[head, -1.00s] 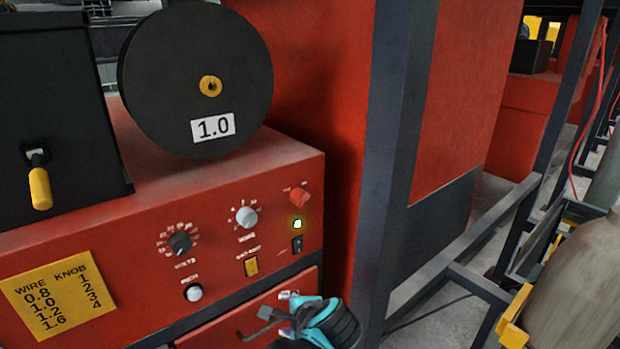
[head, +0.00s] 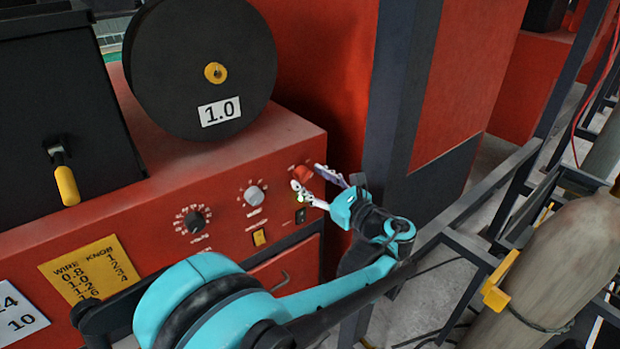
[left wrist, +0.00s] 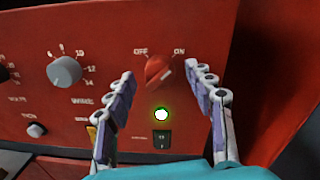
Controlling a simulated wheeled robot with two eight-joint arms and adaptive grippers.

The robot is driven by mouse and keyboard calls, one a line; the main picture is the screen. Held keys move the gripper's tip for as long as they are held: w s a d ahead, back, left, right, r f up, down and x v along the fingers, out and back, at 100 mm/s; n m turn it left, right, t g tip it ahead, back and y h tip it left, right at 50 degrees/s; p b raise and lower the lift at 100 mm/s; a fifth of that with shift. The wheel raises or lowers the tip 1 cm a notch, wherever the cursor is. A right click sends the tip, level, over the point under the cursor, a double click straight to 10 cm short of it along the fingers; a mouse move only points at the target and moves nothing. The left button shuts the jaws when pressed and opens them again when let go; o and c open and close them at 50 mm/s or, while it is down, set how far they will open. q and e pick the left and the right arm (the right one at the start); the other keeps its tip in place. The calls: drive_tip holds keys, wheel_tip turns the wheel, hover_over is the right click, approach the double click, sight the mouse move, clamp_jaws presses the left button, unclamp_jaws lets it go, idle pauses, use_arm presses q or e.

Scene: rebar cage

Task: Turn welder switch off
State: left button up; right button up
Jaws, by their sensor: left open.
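The red welder (head: 140,240) has a front panel with knobs. Its red rotary switch (head: 302,173) is at the upper right of the panel. In the left wrist view the red switch (left wrist: 158,69) sits between OFF and ON labels, its pale mark toward ON. A green lamp (left wrist: 161,114) glows below it. My left gripper (head: 318,180) is open in front of the panel, its fingers partly covering the lamp in the head view. In the left wrist view the open fingers (left wrist: 168,88) stand either side of the switch, apart from it. My right gripper is not in view.
A black rocker switch (left wrist: 161,140) is below the lamp. A dark frame post (head: 400,110) stands close right of the welder, with a gas cylinder (head: 560,270) beyond.

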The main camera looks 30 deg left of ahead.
use_arm(q)
drive_tip(key=shift+w+a, duration=0.15)
drive_tip(key=shift+a, duration=0.25)
drive_tip(key=c, duration=1.2)
drive_tip(key=shift+o, duration=0.2)
